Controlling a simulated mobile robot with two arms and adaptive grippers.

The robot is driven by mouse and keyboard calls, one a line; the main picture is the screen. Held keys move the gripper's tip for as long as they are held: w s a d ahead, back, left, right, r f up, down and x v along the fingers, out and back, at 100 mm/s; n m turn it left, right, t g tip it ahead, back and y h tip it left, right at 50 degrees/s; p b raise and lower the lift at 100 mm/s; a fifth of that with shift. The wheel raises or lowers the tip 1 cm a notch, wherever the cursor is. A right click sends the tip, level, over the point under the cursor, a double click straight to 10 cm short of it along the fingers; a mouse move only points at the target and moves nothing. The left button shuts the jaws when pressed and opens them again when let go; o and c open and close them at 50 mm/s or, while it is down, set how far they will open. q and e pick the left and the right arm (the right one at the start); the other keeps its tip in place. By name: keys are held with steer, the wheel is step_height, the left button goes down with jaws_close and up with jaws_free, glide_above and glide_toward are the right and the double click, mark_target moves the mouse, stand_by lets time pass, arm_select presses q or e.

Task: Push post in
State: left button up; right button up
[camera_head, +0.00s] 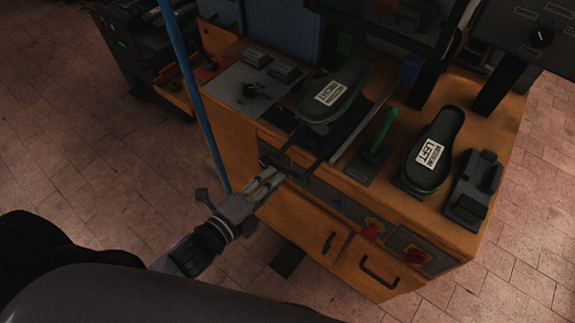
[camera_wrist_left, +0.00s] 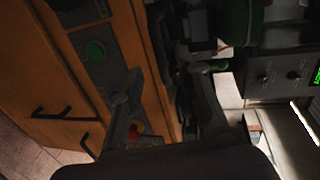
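My left gripper (camera_head: 276,176) is at the front edge of the orange press bench, close to a dark bar frame (camera_head: 291,160) that sticks out below a shoe form with a white label (camera_head: 330,93). In the left wrist view the two fingers (camera_wrist_left: 165,100) stand apart with nothing held between them. I cannot tell whether a finger touches the bar. The shoe form rests on a dark holder with green parts. I cannot clearly tell which part is the post. My right gripper is in neither view.
A second shoe form (camera_head: 434,150) stands on the right, beside a green lever (camera_head: 383,131) and a black fixture (camera_head: 474,190). Red buttons (camera_head: 371,231) and drawer handles (camera_head: 381,272) are on the orange front. A blue pole (camera_head: 190,90) rises left of my gripper. Floor is open at left.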

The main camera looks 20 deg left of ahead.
mark_target(287, 168)
arm_select(q)
steer(key=p+x, duration=0.1)
steer(key=x, duration=0.6)
steer(key=shift+s, duration=0.1)
jaws_close()
stand_by(0.7)
